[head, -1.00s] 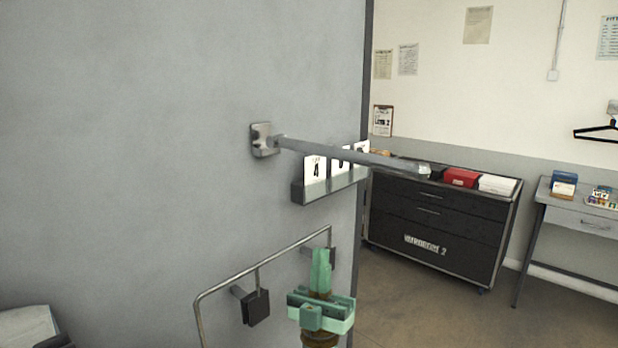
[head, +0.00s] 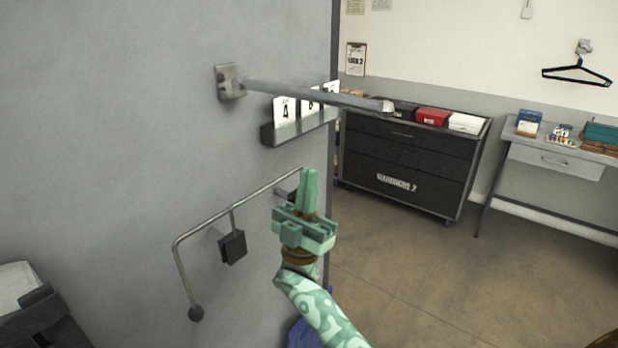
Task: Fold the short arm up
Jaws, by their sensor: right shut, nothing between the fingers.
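A straight grey arm (head: 315,94) sticks out from a metal wall bracket (head: 229,82) on the grey panel, roughly level, with a pale tip at its right end. Lower on the panel is a thin bent metal rod (head: 232,208) with a dark ball at its lower left end and a black block (head: 232,247) at a mount. I cannot tell for sure which of the two is the short arm; the straight one looks like it. My right gripper (head: 309,178) is shut and empty, pointing up, below the straight arm and overlapping the rod's right end in the picture. My left gripper is out of view.
A small ledge (head: 268,135) with numbered cards sits on the panel just below the straight arm. A black drawer cabinet (head: 400,165) and a grey desk (head: 560,157) stand beyond the panel's edge. The floor (head: 410,275) between is clear.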

